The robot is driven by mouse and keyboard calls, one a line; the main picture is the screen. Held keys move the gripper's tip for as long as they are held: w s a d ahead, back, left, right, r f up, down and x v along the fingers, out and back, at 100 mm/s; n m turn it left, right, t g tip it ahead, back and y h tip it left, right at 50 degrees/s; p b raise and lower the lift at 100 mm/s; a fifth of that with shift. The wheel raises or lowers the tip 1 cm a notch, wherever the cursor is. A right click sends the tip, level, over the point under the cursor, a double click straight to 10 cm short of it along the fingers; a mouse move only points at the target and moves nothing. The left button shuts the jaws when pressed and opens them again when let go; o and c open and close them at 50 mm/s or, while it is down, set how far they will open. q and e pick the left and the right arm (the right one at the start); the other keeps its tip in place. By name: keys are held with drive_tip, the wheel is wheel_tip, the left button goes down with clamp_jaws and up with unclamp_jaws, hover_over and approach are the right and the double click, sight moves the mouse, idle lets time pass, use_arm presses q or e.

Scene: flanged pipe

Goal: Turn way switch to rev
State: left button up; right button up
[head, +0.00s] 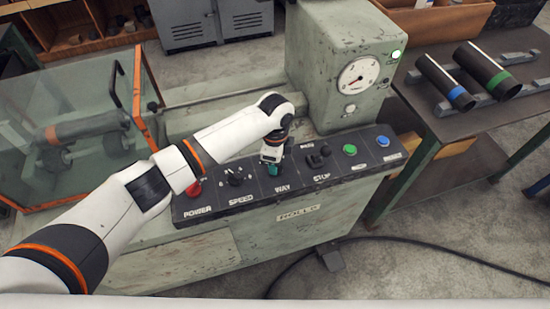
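The dark control panel (345,170) runs along the front of the green machine and carries the printed labels POWER, SPEED, WAY and STOP. My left gripper (271,168) points down at the panel just above the WAY label (282,188). The way switch is hidden behind the gripper, so its position cannot be read. The fingers are small and dark with a bit of teal at the tips; whether they are open or closed on the switch cannot be told. My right gripper is not in view.
A red button (194,188) and a speed knob (235,177) lie left of the gripper. A black switch (317,158), a green button (349,149) and a blue button (381,142) lie right. The gauge housing (345,45) with a lit green lamp rises behind.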

use_arm(q)
drive_tip(key=shift+d+m, duration=0.1)
drive_tip(key=shift+m, duration=0.4)
drive_tip(key=o, duration=1)
wheel_tip(320, 180, up, 12)
drive_tip(key=b, duration=0.1)
drive_tip(key=shift+b, duration=0.35)
